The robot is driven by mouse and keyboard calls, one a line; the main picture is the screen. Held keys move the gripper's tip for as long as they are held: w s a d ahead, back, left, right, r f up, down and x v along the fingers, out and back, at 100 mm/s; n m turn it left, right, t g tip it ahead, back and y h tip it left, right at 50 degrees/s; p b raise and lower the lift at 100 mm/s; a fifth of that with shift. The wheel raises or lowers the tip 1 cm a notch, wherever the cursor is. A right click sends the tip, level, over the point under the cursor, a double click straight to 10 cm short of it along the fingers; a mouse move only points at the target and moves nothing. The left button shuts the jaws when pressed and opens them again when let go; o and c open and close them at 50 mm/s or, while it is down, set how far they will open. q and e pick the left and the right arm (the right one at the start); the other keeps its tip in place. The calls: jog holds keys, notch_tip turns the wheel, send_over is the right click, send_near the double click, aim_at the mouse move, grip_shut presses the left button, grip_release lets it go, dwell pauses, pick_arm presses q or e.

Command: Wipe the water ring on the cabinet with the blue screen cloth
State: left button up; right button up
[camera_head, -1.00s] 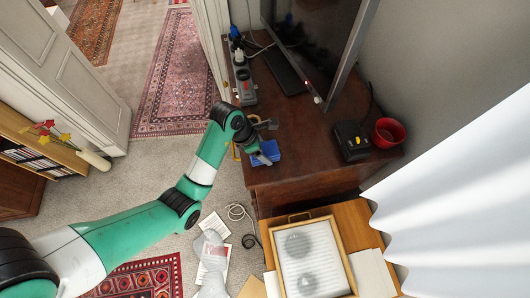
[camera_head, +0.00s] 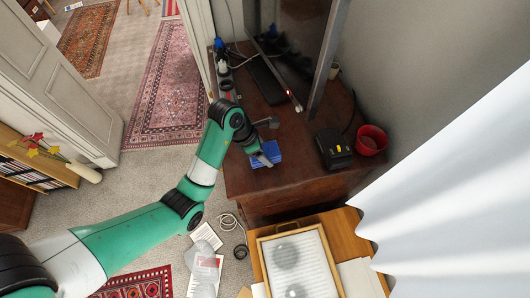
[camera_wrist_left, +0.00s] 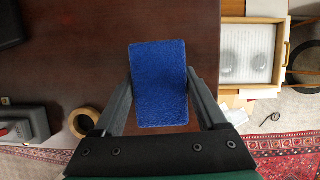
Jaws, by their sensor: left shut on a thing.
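My left gripper (camera_head: 262,157) is over the front left part of the dark brown cabinet (camera_head: 291,167). It is shut on the blue screen cloth (camera_head: 268,152), a flat rectangular block in the head view. In the left wrist view the cloth (camera_wrist_left: 159,82) sits between the two fingers of the left gripper (camera_wrist_left: 160,86), over the brown cabinet top (camera_wrist_left: 70,65). I cannot tell whether the cloth touches the wood. No water ring can be made out in either view; the cloth and arm hide part of the top. My right gripper is not in view.
A screen (camera_head: 299,45) stands at the back. A black box (camera_head: 333,149) and red cup (camera_head: 371,138) are on the right. A power strip (camera_wrist_left: 28,125) and tape roll (camera_wrist_left: 83,121) lie near the left edge. A framed tray (camera_head: 300,262) stands in front, lower.

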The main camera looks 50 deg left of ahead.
pick_arm(q)
jog(key=shift+r+p, duration=2)
jog(key=shift+r, duration=0.4)
